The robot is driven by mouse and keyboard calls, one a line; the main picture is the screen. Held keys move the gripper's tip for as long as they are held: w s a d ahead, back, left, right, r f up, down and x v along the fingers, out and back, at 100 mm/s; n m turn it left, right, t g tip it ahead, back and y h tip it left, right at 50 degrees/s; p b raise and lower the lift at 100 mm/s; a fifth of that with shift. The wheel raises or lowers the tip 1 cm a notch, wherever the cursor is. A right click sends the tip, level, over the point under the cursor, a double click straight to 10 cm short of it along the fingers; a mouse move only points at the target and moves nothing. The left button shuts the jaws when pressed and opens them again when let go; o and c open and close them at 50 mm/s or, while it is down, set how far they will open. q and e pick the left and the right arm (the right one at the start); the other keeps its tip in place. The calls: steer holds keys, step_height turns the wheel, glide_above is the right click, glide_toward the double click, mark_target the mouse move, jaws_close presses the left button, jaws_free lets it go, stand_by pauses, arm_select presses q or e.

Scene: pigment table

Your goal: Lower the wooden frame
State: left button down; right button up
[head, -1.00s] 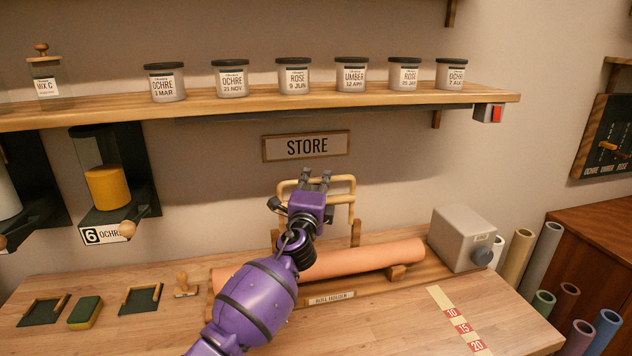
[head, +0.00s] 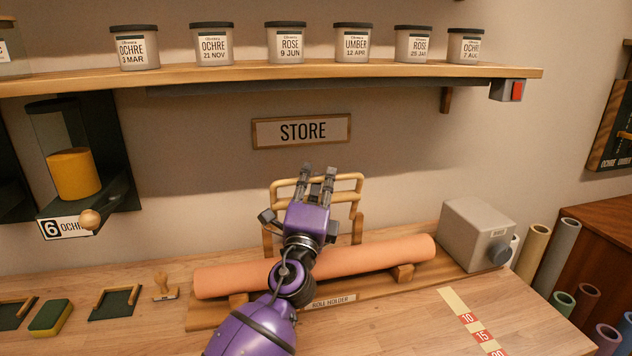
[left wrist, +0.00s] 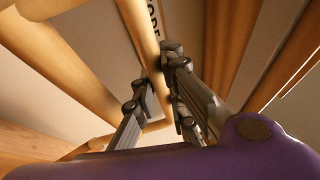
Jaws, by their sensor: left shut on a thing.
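The wooden frame (head: 348,181) is a pale, round-barred frame standing upright behind the orange roll (head: 375,260), between two wooden posts. My left gripper (head: 317,173) is at the frame's upper bar, left of its middle, with its fingers pointing up and away. In the left wrist view the fingers (left wrist: 158,90) are closed around a wooden bar (left wrist: 138,28) of the frame. My purple forearm hides part of the roll and the frame's lower left. My right gripper is not in view.
The roll rests in the holder (head: 213,317) in front of the frame. A grey box (head: 470,232) with a knob stands to the right. A stamp (head: 164,287) and a sponge (head: 50,317) lie at left. A shelf (head: 380,72) with several jars runs above.

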arm_select(q)
steer(key=shift+s+d+f+b, duration=0.25)
steer(key=shift+s+f, duration=0.35)
steer(key=shift+s, duration=0.35)
steer(key=shift+s+d+f+b, duration=0.15)
steer(key=shift+s+d+f, duration=0.2)
steer(key=shift+s+f, duration=0.45)
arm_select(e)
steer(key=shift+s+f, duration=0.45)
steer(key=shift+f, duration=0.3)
arm_select(q)
steer(key=shift+s+r, duration=0.2)
steer(key=shift+r, duration=0.05)
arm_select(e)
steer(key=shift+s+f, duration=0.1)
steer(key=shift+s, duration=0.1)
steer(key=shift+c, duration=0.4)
